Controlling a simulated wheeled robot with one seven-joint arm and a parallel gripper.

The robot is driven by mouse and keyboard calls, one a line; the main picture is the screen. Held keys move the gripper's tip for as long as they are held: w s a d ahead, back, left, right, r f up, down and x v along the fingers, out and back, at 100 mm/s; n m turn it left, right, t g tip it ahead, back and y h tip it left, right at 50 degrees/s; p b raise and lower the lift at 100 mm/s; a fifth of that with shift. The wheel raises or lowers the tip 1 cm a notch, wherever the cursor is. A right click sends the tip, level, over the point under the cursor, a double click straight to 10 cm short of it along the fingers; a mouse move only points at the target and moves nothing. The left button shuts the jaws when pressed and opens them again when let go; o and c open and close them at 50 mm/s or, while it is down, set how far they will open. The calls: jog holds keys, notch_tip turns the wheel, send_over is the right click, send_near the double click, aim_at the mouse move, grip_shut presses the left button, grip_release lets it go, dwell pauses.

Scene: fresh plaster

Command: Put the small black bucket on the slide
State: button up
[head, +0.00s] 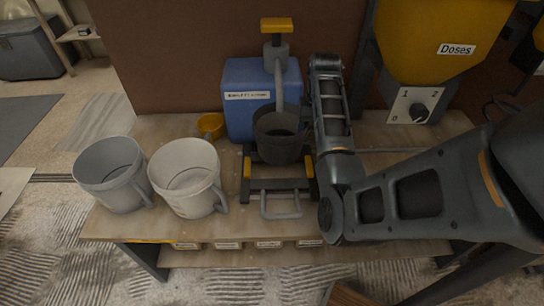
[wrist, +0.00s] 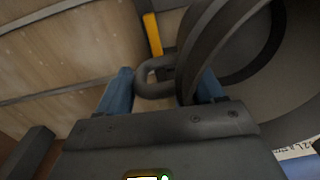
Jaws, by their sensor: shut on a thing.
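The small black bucket (head: 280,138) is upright over the back part of the slide, below the spout of the blue dispenser. The slide (head: 262,184) is a dark frame with yellow side bars and a grey pull handle in front. In the wrist view, my gripper (wrist: 163,90) has its blue fingers on either side of the handle of the bucket (wrist: 225,45) and is shut on it. A yellow bar of the slide (wrist: 152,34) shows just beyond. In the head view my arm hides the fingers. I cannot tell whether the bucket's base touches the slide.
The blue dispenser (head: 246,100) stands behind the slide. A grey bucket (head: 112,176) and a pale bucket (head: 186,180) stand at the bench's left. A small yellow cup (head: 211,125) is behind them. The yellow hopper (head: 440,40) hangs at the right. The bench (head: 130,224) is clear in front.

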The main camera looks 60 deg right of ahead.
aim_at(310, 143)
notch_tip(310, 143, down, 6)
jog(key=shift+w+d+r, duration=0.1)
jog(key=shift+w+d, duration=0.05)
jog(key=shift+f, duration=2.05)
jog(key=o, duration=1.3)
jog(key=shift+f, duration=0.1)
notch_tip(310, 143, up, 12)
jog(key=shift+r, duration=0.1)
